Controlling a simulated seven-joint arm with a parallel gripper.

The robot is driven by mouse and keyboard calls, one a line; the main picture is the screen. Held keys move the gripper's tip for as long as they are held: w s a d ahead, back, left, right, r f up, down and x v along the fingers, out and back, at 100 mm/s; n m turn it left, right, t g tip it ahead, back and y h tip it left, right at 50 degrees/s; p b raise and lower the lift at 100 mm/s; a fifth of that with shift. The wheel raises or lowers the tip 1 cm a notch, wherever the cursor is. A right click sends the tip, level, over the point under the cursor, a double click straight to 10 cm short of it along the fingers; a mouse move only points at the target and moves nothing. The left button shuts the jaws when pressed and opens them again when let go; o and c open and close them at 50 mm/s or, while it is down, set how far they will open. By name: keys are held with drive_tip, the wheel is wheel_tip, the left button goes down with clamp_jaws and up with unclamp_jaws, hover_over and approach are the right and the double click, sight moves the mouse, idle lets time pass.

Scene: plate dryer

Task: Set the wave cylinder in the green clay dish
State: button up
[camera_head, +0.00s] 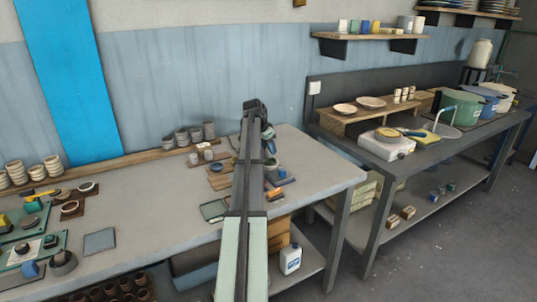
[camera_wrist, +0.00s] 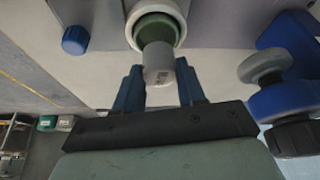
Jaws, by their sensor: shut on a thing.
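My gripper (camera_wrist: 160,72) has two blue fingers, closed on a small pale grey cylinder (camera_wrist: 158,62) with faint dark marks on its side, which I take to be the wave cylinder. Beyond the cylinder is a round dish (camera_wrist: 144,20) with a pale rim and a green inside. The cylinder overlaps the dish's edge in the wrist view. I cannot tell whether they touch. In the head view my arm reaches over the grey table (camera_head: 140,222), and the fingers and cylinder cannot be made out there.
A blue knob-like piece (camera_wrist: 75,40) and a blue device with a grey knob (camera_wrist: 265,66) flank the dish in the wrist view. In the head view, stacked cups (camera_head: 182,138) stand behind my arm and a green tray (camera_head: 214,210) lies left of it.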

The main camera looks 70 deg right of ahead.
sight(267, 149)
drive_tip(key=shift+f, duration=1.45)
drive_tip(key=shift+f, duration=0.3)
drive_tip(key=o, duration=1.1)
drive_tip(key=shift+r, duration=0.15)
drive_tip(key=shift+r, duration=0.3)
drive_tip(key=v, duration=1.2)
drive_tip(key=shift+w+f, duration=0.1)
